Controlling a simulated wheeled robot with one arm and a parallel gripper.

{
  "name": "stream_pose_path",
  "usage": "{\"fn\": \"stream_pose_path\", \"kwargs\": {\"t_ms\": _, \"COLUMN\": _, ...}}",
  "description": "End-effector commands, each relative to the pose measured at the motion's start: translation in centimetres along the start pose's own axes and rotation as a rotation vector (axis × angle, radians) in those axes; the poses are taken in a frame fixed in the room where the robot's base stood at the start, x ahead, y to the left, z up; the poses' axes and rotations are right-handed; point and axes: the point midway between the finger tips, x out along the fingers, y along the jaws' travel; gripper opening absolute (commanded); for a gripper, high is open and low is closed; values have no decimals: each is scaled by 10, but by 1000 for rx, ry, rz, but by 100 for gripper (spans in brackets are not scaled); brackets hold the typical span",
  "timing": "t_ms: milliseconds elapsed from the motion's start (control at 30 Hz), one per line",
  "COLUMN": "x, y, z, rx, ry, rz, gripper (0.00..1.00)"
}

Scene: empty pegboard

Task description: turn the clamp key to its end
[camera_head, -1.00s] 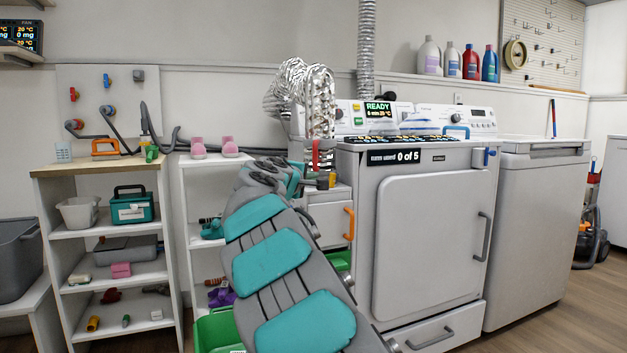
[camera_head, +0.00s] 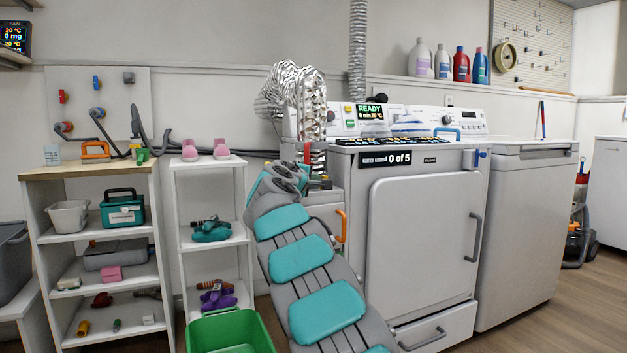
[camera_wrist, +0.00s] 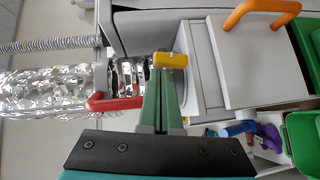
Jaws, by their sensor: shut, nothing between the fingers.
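A yellow key (camera_wrist: 171,60), likely the clamp key, stands just beyond my fingertips in the wrist view, beside a metal clamp band (camera_wrist: 130,76). The band is around the end of the crinkled foil duct (camera_wrist: 45,92). My gripper (camera_wrist: 161,76) has its two green fingers together, with nothing between them. The fingertips are close to the key; I cannot tell whether they touch it. A red lever (camera_wrist: 113,103) sits left of the fingers by the duct. In the head view my wrist hides most of the area below the foil duct (camera_head: 313,105).
The white dryer (camera_head: 420,245) stands right of my arm, its display reading READY and its sign 0 of 5. A small white door with an orange handle (camera_wrist: 258,12) is near the key. A green crate (camera_head: 228,332) and shelves (camera_head: 168,220) are on the left.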

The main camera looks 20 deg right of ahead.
Motion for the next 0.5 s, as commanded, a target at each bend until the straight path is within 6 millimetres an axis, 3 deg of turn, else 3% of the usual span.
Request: {"fn": "stream_pose_path", "kwargs": {"t_ms": 500, "x": 0, "y": 4, "z": -1, "rx": 34, "ry": 0, "rz": -36, "gripper": 0}}
